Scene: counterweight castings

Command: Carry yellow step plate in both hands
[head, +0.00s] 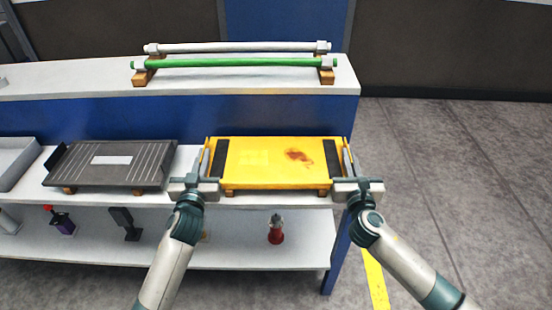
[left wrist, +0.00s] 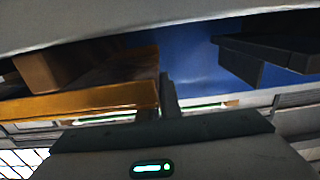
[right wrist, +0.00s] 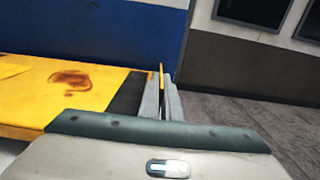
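The yellow step plate (head: 262,152) lies level at the front of the shelf unit's middle board, over small wooden blocks. It has a dark strip near each end and a reddish-brown stain. My left gripper (head: 207,163) is at its left end, fingers close together at the yellow end handle; the left wrist view shows the fingers (left wrist: 170,95) beside the plate's edge (left wrist: 90,103), the handle hidden. My right gripper (head: 347,163) is at the right end; in the right wrist view its fingers (right wrist: 164,97) are closed around the upright yellow handle, beside the plate (right wrist: 70,92).
A dark grooved plate (head: 110,165) sits left of the yellow plate, with a grey tray (head: 14,160) beyond. A green bar (head: 235,62) and a white bar (head: 235,47) lie on the upper shelf. A red-based item (head: 276,232) stands below. Open floor (head: 460,170) lies right.

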